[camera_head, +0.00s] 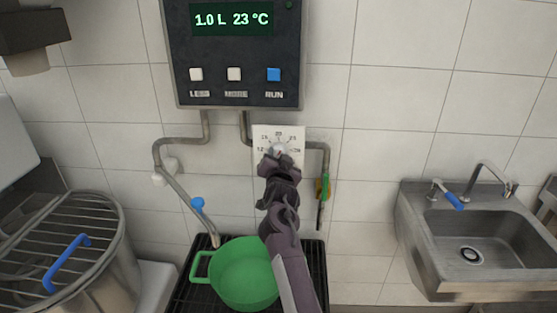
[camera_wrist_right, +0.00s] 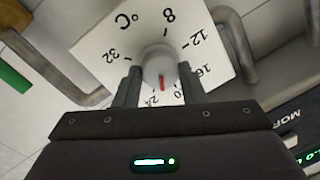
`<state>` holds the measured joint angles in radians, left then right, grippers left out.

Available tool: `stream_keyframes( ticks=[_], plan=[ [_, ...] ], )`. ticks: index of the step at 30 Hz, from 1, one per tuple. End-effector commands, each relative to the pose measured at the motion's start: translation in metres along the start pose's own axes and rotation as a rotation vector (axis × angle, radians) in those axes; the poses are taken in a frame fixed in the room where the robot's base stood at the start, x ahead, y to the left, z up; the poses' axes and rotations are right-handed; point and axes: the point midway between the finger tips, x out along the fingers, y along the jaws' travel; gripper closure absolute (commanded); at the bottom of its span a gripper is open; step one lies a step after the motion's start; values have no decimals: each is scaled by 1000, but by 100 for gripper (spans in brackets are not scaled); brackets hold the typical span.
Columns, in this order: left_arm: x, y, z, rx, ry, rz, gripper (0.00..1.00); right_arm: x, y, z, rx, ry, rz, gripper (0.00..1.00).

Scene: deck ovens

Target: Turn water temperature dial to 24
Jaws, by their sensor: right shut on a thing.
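The water temperature dial is a round pale knob (camera_wrist_right: 160,66) on a white scale plate (camera_wrist_right: 98,46) marked with numbers and °C. It also shows in the head view as a small knob (camera_head: 279,149) on the wall below the display. My right gripper (camera_wrist_right: 158,78) is shut on the knob, one finger on each side. The knob's red pointer (camera_wrist_right: 162,83) points between the 20 and 24 marks, which the fingers partly hide. The display (camera_head: 232,19) reads 1.0 L and 23 °C. My left gripper is not in view.
Pipes (camera_head: 176,187) with a blue-handled valve run beside the plate. A steel sink (camera_head: 480,240) is at right, a barred vessel (camera_head: 62,240) at left.

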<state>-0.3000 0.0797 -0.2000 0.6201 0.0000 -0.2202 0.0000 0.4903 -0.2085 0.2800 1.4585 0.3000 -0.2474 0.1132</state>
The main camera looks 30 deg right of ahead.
Motion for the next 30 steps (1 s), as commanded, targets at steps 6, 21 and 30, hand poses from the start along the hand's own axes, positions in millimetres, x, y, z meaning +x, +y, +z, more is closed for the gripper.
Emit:
stream_keyframes(
  ticks=[6, 21, 30],
  plan=[
    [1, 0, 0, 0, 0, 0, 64, 0, 1, 3, 7, -6, 2, 86],
    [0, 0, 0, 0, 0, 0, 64, 0, 0, 2, 6, -3, 1, 42],
    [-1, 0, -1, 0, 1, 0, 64, 0, -1, 1, 6, -1, 0, 42]
  ],
)
